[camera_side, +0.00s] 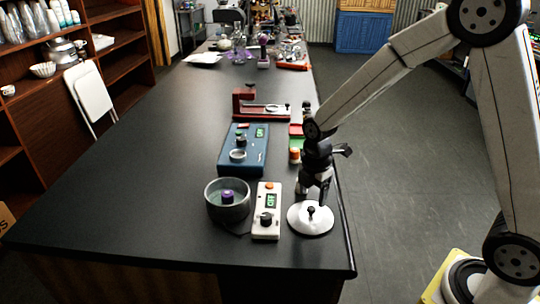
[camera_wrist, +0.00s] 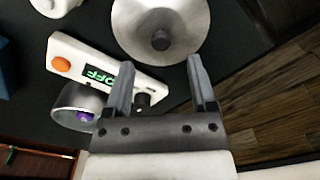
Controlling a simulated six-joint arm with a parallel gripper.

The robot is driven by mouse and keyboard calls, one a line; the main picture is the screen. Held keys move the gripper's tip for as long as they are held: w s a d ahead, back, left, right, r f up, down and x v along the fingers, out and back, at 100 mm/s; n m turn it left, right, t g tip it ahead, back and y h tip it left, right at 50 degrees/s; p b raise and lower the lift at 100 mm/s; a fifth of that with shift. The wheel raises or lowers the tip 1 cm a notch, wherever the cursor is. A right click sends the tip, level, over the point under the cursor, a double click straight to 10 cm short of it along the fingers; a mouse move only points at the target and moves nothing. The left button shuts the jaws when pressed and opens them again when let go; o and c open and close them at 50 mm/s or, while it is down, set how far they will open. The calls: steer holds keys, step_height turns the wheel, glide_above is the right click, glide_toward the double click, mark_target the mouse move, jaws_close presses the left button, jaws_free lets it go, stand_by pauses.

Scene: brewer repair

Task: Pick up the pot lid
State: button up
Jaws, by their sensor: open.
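The pot lid (camera_side: 309,225) is a round white disc with a dark knob. It lies on the black table near its front right edge in the side view. In the wrist view the lid (camera_wrist: 187,25) is at the top centre, cut off by the frame edge, with its dark knob (camera_wrist: 161,40) facing up. My gripper (camera_side: 314,194) is just above the lid, pointing down. In the wrist view its two fingers (camera_wrist: 161,62) are apart with nothing between them, and the knob appears beyond the fingertips. I cannot tell the exact gap between the fingers and the knob.
A white control box (camera_side: 267,222) with a green display reading OFF stands close left of the lid. Beside it is a grey round pot (camera_side: 227,212) with a purple piece inside. A blue box (camera_side: 243,160) and red stand (camera_side: 240,104) are farther back. The left table is clear.

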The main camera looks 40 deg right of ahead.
mark_target(312, 208)
steer(key=shift+f, duration=2.65)
jaws_close()
